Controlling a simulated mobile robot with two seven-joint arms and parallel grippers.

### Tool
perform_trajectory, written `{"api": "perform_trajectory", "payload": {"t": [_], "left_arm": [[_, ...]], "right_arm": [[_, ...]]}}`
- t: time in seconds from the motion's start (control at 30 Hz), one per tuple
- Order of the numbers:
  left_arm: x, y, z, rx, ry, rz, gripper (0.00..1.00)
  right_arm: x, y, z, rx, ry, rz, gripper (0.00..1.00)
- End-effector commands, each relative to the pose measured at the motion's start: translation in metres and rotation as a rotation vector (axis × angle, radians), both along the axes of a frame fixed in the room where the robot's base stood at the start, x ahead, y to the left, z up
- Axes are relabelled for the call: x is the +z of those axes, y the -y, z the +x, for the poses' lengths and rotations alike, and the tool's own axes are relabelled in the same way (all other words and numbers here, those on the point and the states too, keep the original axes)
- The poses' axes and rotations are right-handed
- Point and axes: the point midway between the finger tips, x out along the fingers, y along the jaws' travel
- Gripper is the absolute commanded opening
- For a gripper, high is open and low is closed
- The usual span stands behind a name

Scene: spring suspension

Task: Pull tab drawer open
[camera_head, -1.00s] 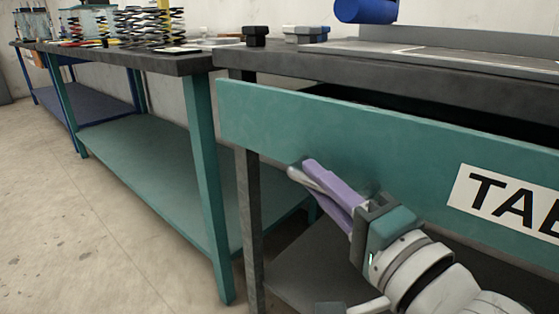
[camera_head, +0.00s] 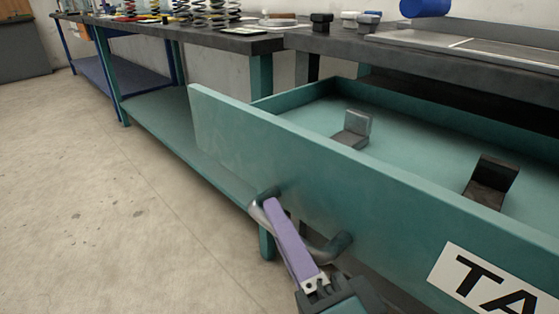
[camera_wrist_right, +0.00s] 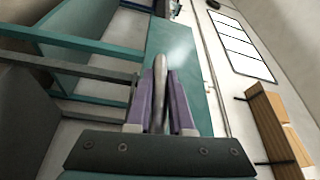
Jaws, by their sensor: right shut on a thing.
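The teal tab drawer (camera_head: 240,128) stands well out from under the dark workbench top, and its inside shows. A white label reading "TA" (camera_head: 486,285) is on its front, cut off by the frame edge. My right gripper (camera_head: 268,205) is shut on the grey drawer handle (camera_head: 335,246), which bows out from the drawer front. In the right wrist view, the purple fingers (camera_wrist_right: 161,85) close on the handle bar (camera_wrist_right: 158,82) from both sides, with the drawer front (camera_wrist_right: 172,42) behind. My left gripper is not in view.
In the drawer lie two small angled bracket-like pieces, one grey (camera_head: 353,130) and one dark (camera_head: 491,182). Springs (camera_head: 212,14) and small parts sit on the benches. A teal lower shelf (camera_head: 170,125) is at the left. The concrete floor (camera_head: 100,200) at the left is clear.

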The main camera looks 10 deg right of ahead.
Motion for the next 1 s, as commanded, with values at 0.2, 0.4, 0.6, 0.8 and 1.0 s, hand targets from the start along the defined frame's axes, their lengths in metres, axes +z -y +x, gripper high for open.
{"api": "perform_trajectory", "payload": {"t": [0.2,0.4,0.6,0.8,1.0], "left_arm": [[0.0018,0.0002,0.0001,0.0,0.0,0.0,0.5],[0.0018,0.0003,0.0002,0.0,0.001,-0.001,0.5],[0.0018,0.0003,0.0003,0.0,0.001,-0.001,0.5],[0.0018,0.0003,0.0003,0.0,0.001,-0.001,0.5],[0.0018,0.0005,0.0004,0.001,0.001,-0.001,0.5]], "right_arm": [[0.0011,-0.0088,-0.0065,0.0,0.003,0.001,0.0],[0.001,-0.0096,-0.0071,0.001,0.003,0.0,0.0],[0.0009,-0.0095,-0.007,0.001,0.003,0.0,0.24],[0.0004,-0.0092,-0.0069,0.001,0.002,-0.001,0.47],[0.0002,-0.009,-0.0069,0.001,0.001,-0.002,0.5]]}}
